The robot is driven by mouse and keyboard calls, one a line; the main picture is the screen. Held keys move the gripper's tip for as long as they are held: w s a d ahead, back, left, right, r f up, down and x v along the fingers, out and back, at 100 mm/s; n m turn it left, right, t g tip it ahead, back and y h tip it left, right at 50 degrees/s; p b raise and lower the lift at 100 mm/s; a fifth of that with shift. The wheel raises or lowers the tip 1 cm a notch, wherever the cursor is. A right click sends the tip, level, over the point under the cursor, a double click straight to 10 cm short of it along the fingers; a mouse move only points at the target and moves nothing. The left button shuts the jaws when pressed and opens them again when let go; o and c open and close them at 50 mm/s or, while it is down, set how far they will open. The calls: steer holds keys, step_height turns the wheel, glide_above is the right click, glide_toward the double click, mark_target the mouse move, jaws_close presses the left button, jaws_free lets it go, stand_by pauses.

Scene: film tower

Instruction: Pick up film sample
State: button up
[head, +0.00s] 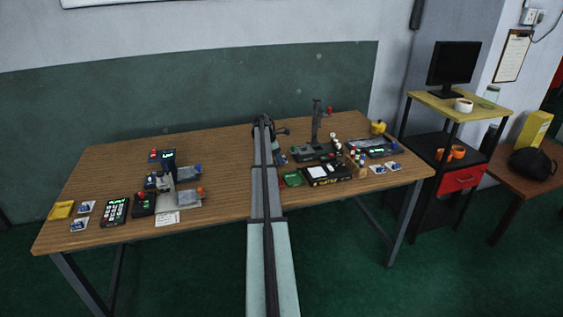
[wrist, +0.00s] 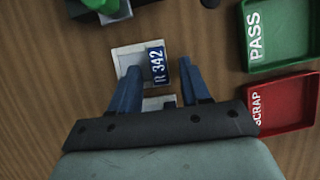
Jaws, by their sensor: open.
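In the wrist view a flat pale square piece with a dark blue label reading "R 342" (wrist: 157,66), which looks like the film sample, lies on the wooden tabletop. My gripper (wrist: 160,68) is open above it, with one blue finger on each side of the labelled piece. I cannot tell how high the fingertips are above it. A second pale patch (wrist: 158,103) shows between the fingers nearer the palm, partly hidden. In the head view my arm covers most of the gripper and this spot.
A green PASS tray (wrist: 285,35) and a red SCRAP tray (wrist: 283,105) lie to the right in the wrist view. A dark device with a green part (wrist: 115,10) stands at the top. In the head view, equipment (head: 168,185) and small cards (head: 86,207) occupy the table's left.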

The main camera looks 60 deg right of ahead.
steer(key=shift+c, duration=0.5)
jaws_close()
steer(key=shift+r, duration=0.3)
step_height(320, 180, up, 9)
steer(key=s, duration=0.1)
steer(key=s+d+m, duration=0.1)
steer(key=s+d, duration=0.1)
steer(key=s, duration=0.9)
steer(key=s+a+n, duration=0.1)
steer(key=s+a, duration=0.5)
steer(key=s, duration=0.3)
steer(key=shift+a+f+n, duration=0.15)
steer(key=shift+a+n, duration=0.25)
